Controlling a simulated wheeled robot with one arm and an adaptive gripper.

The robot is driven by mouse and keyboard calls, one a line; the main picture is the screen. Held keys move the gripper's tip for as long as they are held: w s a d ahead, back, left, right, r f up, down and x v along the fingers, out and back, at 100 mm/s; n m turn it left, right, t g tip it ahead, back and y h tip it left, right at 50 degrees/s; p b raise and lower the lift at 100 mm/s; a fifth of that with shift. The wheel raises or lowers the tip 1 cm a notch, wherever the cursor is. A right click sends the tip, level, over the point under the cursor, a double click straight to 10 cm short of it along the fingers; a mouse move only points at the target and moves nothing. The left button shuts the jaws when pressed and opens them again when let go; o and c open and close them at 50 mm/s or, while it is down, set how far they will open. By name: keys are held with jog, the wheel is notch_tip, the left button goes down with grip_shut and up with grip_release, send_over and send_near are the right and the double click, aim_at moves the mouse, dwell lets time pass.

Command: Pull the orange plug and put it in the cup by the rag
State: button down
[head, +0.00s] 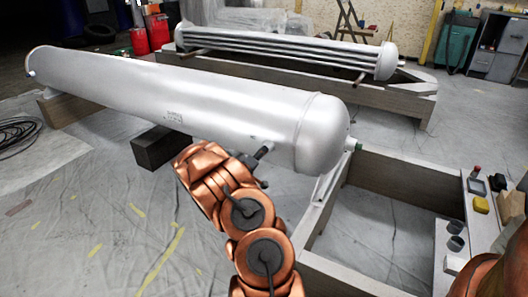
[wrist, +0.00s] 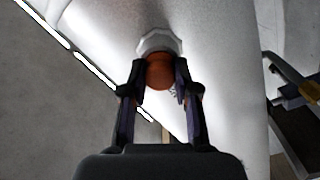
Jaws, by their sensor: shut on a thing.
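The orange plug (wrist: 159,74) sits at a pale, faceted fitting (wrist: 159,43) on the side of the big silver tank (head: 190,95). My gripper (wrist: 160,80) has one finger on each side of the plug and is shut on it. The plug still appears to be against the fitting. In the head view my copper arm hides the plug. Two grey cups stand on the narrow bench at the right, a far one (head: 455,227) and a near one (head: 455,244).
The bench also bears a yellow block (head: 480,205) and a small dark device (head: 477,186). A timber frame (head: 405,170) lies between tank and bench. A second tank (head: 290,52) lies behind. A dark block (head: 160,147) stands under the big tank. Sheeted floor at left is mostly clear.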

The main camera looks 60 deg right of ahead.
jog(key=shift+s+a+p, duration=0.1)
jog(key=shift+a+p, duration=1.05)
jog(key=shift+a, duration=1.45)
jog(key=shift+s+a+p, duration=0.1)
jog(key=shift+a+p, duration=0.8)
jog(key=shift+a, duration=1)
